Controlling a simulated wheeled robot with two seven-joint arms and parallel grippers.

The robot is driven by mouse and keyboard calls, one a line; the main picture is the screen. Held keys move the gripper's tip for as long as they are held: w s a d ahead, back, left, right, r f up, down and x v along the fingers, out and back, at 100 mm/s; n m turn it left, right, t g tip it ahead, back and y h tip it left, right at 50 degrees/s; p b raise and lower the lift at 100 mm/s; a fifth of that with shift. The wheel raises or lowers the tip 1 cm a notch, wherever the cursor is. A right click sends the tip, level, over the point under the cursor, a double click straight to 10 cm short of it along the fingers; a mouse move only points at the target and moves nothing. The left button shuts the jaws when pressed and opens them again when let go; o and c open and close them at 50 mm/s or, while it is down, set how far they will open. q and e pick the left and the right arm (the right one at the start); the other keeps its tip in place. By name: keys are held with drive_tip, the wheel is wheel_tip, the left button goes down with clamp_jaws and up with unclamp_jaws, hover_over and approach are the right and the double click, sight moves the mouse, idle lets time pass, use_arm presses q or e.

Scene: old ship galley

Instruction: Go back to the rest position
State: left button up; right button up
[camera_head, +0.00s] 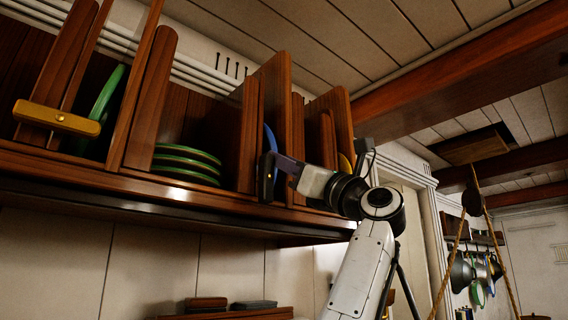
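My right gripper (268,178) is raised at the front edge of the wooden plate rack (70,165), in front of a slot between two upright dividers. Its arm comes up from the bottom middle. A blue plate (271,142) stands on edge in that slot, partly hidden behind the gripper. I cannot tell whether the fingers touch the plate or whether they are open or shut. My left gripper is not in view.
Several green plates (187,163) lie stacked in the rack, and another green plate (107,95) stands on edge at the left. A brass latch (57,118) crosses the left slot. A wooden beam (450,78) runs overhead. Pans (462,272) hang at the right.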

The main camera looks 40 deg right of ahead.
drive_tip(key=b+v, duration=0.2)
drive_tip(key=v, duration=0.1)
drive_tip(key=shift+s+d, duration=0.15)
idle(0.5)
drive_tip(key=shift+s+f+b, duration=0.15)
drive_tip(key=shift+f+b, duration=0.05)
drive_tip(key=shift+b, duration=0.25)
drive_tip(key=shift+s+f, duration=0.15)
drive_tip(key=shift+s, duration=0.15)
drive_tip(key=shift+d, duration=0.1)
drive_tip(key=s+b, duration=0.3)
drive_tip(key=s, duration=0.5)
drive_tip(key=shift+d, duration=0.3)
